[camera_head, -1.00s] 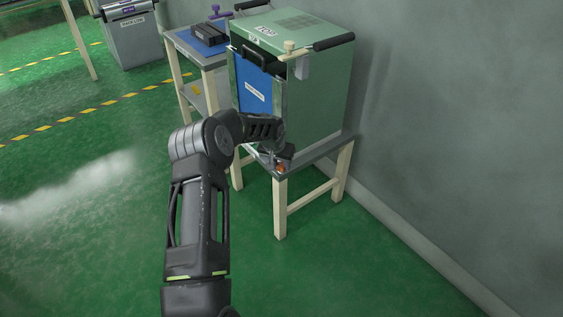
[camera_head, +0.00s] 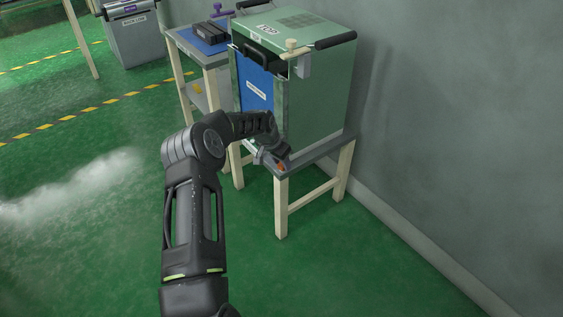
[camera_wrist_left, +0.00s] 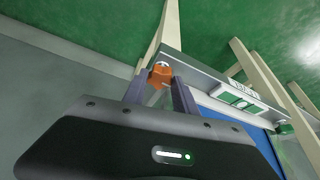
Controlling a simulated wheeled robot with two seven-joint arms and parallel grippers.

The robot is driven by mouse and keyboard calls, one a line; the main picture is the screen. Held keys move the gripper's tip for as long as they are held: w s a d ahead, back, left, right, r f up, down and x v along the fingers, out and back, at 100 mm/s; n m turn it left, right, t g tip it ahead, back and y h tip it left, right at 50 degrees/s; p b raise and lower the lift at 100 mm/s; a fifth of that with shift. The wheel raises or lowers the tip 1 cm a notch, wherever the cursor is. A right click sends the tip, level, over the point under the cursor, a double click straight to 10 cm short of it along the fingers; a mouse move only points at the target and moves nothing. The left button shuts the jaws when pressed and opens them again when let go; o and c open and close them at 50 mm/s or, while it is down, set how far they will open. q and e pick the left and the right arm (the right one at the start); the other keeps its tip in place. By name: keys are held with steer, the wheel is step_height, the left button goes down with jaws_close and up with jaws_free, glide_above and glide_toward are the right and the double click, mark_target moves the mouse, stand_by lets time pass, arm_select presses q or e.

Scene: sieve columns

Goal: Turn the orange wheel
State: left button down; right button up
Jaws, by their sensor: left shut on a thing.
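The orange wheel (camera_head: 281,167) is small and sits at the front corner edge of the grey-topped table, under the green cabinet. It also shows in the left wrist view (camera_wrist_left: 160,74), between the two fingers. My left gripper (camera_head: 272,158) reaches it from the left, and in the left wrist view its fingers (camera_wrist_left: 160,84) stand on either side of the wheel, shut on it. Part of the wheel is hidden by the fingers. My right gripper is not in view.
The green cabinet (camera_head: 318,98) with a blue front panel stands on the table (camera_head: 318,150) beside a grey wall (camera_head: 450,130). A second small table (camera_head: 190,42) stands behind it. Open green floor (camera_head: 90,240) lies to the left.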

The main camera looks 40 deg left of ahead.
arm_select(q)
steer(key=c, duration=1)
jaws_free()
steer(key=shift+o, duration=0.2)
steer(key=shift+r, duration=0.1)
steer(key=p+v, duration=0.1)
steer(key=v, duration=0.6)
steer(key=shift+s+r+p, duration=0.2)
steer(key=shift+r+p, duration=0.05)
steer(key=shift+p, duration=0.05)
